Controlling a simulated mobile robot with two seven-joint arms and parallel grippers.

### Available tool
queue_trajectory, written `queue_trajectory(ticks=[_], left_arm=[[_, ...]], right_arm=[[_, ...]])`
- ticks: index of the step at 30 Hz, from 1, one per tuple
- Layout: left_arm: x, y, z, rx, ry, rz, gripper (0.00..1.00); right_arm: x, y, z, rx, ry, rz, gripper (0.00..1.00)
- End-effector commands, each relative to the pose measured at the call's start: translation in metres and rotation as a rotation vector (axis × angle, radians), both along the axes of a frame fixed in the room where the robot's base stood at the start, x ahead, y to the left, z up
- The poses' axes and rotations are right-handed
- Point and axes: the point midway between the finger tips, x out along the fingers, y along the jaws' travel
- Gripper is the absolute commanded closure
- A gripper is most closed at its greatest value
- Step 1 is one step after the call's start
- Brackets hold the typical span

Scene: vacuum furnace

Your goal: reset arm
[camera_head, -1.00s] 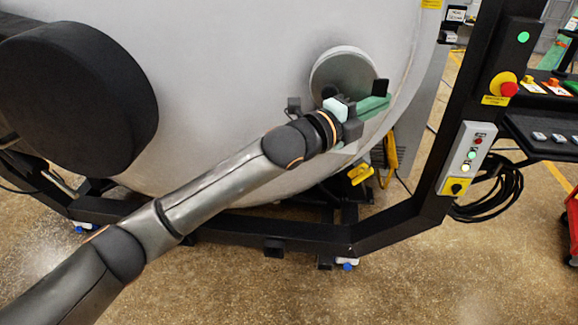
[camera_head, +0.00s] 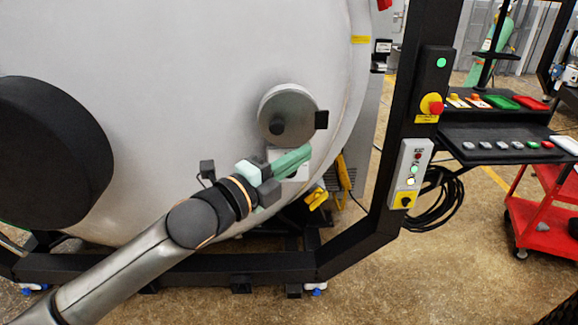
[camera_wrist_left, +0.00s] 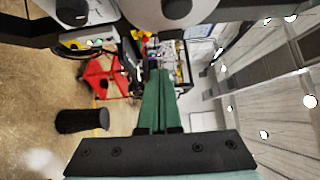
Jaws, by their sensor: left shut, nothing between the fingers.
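My left arm comes in from the lower left in the head view, and its green-fingered left gripper (camera_head: 292,160) is shut and empty. It is in front of the grey furnace body (camera_head: 190,90), just below a round grey port (camera_head: 287,115) with a black knob. I cannot tell whether the fingers touch the furnace. In the left wrist view the green fingers (camera_wrist_left: 158,90) lie together, with nothing between them. My right gripper is not in view.
A black frame post (camera_head: 405,130) carries buttons and a grey switch box (camera_head: 408,172) to the right. A red cart (camera_head: 545,215) and a black control panel (camera_head: 500,143) stand further right. A yellow-handled clamp (camera_head: 316,198) is below the port. Open floor lies at the lower right.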

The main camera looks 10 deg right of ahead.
Motion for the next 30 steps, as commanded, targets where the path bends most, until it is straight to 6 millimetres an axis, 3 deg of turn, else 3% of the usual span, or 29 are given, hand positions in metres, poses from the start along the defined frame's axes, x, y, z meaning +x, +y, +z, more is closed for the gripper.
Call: queue_trajectory(ticks=[9, 14, 23, 30], left_arm=[[-0.018, 0.02, -0.004, -0.009, 0.014, 0.0, 1.0], [-0.02, 0.025, -0.031, -0.101, 0.141, 0.02, 1.0], [-0.03, 0.062, -0.138, -0.434, 0.586, 0.168, 1.0], [-0.065, 0.11, -0.243, -0.686, 0.925, 0.377, 1.0]], right_arm=[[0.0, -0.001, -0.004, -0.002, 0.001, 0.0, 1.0], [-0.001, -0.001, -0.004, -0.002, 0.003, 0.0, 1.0], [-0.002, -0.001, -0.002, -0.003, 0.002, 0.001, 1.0], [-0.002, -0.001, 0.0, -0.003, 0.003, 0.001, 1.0]])
